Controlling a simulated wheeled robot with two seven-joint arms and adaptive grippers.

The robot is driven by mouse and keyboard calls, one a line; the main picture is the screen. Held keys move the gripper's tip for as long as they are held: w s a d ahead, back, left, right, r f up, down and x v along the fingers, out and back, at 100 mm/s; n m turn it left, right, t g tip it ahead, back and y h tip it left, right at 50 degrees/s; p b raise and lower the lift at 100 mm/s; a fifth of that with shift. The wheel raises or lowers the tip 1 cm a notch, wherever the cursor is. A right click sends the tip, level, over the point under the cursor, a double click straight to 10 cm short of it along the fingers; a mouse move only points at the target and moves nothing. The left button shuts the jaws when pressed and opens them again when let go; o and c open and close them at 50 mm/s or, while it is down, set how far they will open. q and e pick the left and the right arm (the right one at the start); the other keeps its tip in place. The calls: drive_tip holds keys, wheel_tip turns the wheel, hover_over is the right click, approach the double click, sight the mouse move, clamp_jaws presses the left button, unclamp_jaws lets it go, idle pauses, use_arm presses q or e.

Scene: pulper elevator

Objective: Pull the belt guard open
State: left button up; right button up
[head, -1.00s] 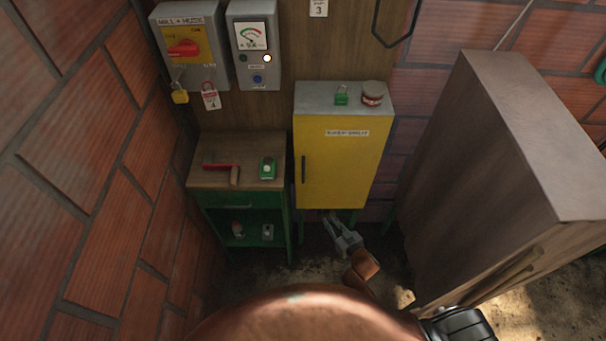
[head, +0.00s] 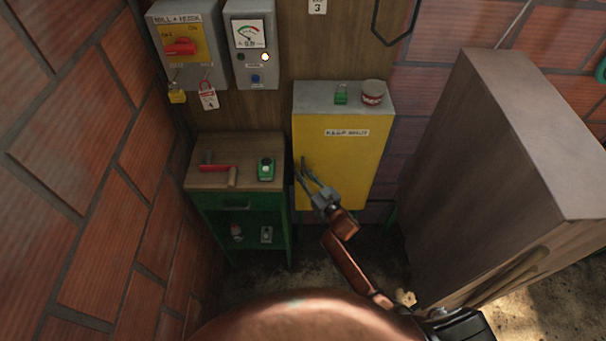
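The belt guard (head: 350,160) is a yellow box with a grey top and a white label on its front, against the back wall. Its door looks closed. The dark upright handle by its left edge is now mostly hidden behind the fingers of my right gripper (head: 302,168). That gripper reaches up from below, in front of the guard's lower left, with its two fingers spread. I cannot tell whether the fingers touch the handle or stand on both sides of it. My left gripper is not in view.
Switch boxes (head: 187,45) hang above. A large brown cabinet (head: 490,150) blocks the right. A brick wall closes the left.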

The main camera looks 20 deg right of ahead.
drive_tip(key=shift+w, duration=0.1)
drive_tip(key=shift+c, duration=0.4)
clamp_jaws()
